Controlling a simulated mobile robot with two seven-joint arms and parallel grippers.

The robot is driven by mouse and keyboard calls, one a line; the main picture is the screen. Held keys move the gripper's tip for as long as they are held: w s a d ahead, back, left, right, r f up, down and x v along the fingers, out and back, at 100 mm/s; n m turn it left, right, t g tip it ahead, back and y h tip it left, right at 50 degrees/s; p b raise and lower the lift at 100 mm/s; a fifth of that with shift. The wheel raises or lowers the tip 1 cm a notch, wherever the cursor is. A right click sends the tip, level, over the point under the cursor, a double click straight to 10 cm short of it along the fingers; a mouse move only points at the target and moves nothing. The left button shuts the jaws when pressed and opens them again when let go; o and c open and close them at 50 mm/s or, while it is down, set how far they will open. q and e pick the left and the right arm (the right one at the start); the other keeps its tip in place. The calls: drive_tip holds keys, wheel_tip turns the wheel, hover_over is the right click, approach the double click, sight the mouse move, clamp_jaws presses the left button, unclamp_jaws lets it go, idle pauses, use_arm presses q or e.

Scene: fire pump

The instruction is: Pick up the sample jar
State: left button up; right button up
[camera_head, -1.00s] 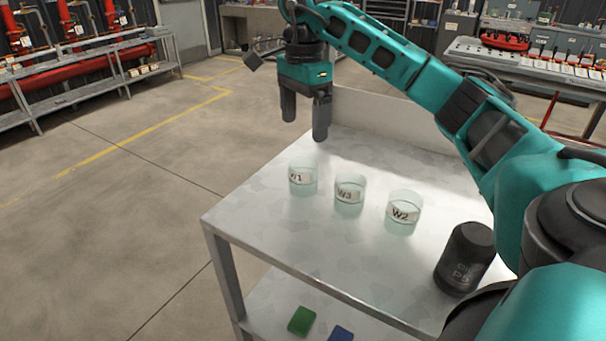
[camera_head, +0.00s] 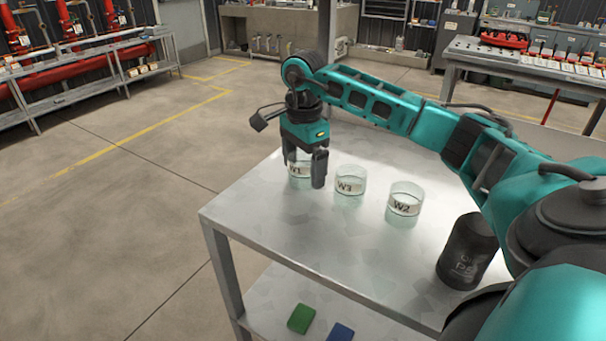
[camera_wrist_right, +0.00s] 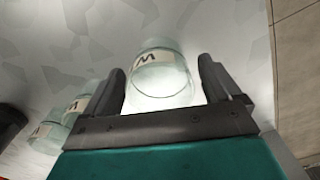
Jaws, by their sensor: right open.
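Three clear glass sample jars stand in a row on the metal table (camera_head: 265,235). They are labelled W1 (camera_head: 299,171), W3 (camera_head: 349,186) and W2 (camera_head: 403,205). My right gripper (camera_head: 305,172) is open, pointing down at the W1 jar and partly hiding it. In the right wrist view, one jar (camera_wrist_right: 160,82) shows between the two spread fingers, with a gap on each side. It stands upright, and part of its label shows. My left gripper is not in view.
A black lettered canister (camera_head: 467,252) stands at the table's right. A green block (camera_head: 301,318) and a blue block (camera_head: 340,333) lie on the lower shelf. The W3 jar stands close beside the gripper. The table's front left is clear.

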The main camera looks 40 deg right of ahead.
drive_tip(key=c, duration=1.1)
drive_tip(key=shift+r, duration=0.15)
drive_tip(key=shift+c, duration=0.2)
wheel_tip(320, 180, up, 20)
drive_tip(key=p, duration=0.6)
drive_tip(key=s+a+f+n, duration=0.2)
drive_tip(key=a+f+n, duration=0.6)
drive_tip(key=a+n, duration=0.1)
drive_tip(key=s+a+f+n, duration=0.3)
drive_tip(key=a+f+n, duration=0.5)
drive_tip(key=a+n, duration=0.2)
drive_tip(key=shift+a, duration=0.95)
